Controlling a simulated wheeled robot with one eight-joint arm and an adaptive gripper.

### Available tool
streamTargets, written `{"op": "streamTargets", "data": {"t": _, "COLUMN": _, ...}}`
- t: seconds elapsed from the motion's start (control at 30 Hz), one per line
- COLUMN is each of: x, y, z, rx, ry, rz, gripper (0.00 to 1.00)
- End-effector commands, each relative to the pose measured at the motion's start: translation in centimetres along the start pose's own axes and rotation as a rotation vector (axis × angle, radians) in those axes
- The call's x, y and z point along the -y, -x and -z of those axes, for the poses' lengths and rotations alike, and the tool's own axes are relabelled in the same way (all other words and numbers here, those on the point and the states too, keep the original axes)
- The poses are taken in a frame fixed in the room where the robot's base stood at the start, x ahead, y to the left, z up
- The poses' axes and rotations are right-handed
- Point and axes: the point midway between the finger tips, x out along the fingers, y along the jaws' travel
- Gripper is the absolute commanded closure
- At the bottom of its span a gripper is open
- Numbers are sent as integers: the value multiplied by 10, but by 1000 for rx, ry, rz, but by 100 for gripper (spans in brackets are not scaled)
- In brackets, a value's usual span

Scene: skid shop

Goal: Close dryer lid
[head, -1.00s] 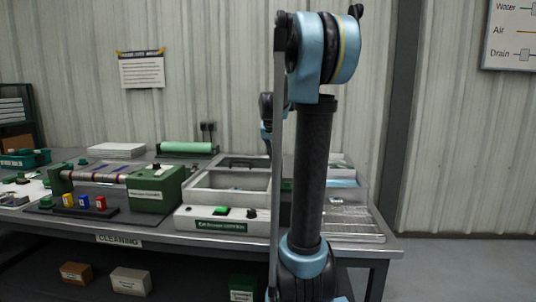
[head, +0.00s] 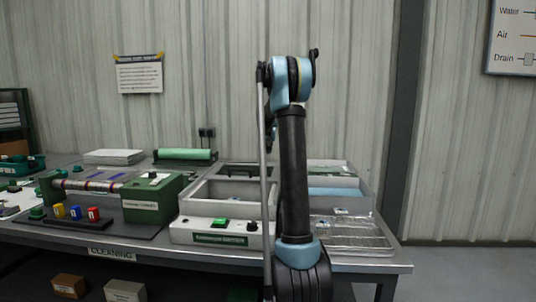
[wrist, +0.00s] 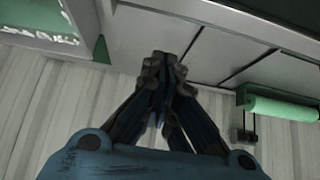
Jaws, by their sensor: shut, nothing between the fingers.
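A grey open-topped basin unit (head: 189,201) with a pale front panel (head: 184,233), a green button and a dark knob stands on the bench. More open compartments lie behind and to its right, partly hidden by my arm. I cannot tell which part is the dryer, and no lid is clearly made out. In the wrist view my gripper (wrist: 161,62) is shut and empty, in front of flat grey panels (wrist: 165,45) with dark gaps. Contact with them cannot be told. In the head view the gripper is hidden behind my arm.
A green box (head: 152,200) stands left of the basin unit. A wire rack (head: 350,236) lies at right. Free floor shows right of the bench (head: 395,268).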

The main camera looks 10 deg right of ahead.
Motion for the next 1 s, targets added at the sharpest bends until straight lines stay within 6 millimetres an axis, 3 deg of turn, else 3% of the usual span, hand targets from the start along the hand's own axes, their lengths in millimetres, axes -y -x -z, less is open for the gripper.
{"op": "streamTargets", "data": {"t": 0.3, "x": -2, "y": -50, "z": 0, "rx": 0, "ry": -3, "rz": -1, "gripper": 100}}
{"op": "streamTargets", "data": {"t": 0.6, "x": -2, "y": -84, "z": 0, "rx": 0, "ry": -2, "rz": -1, "gripper": 100}}
{"op": "streamTargets", "data": {"t": 1.0, "x": -2, "y": -61, "z": -28, "rx": 0, "ry": -1, "rz": -1, "gripper": 100}}
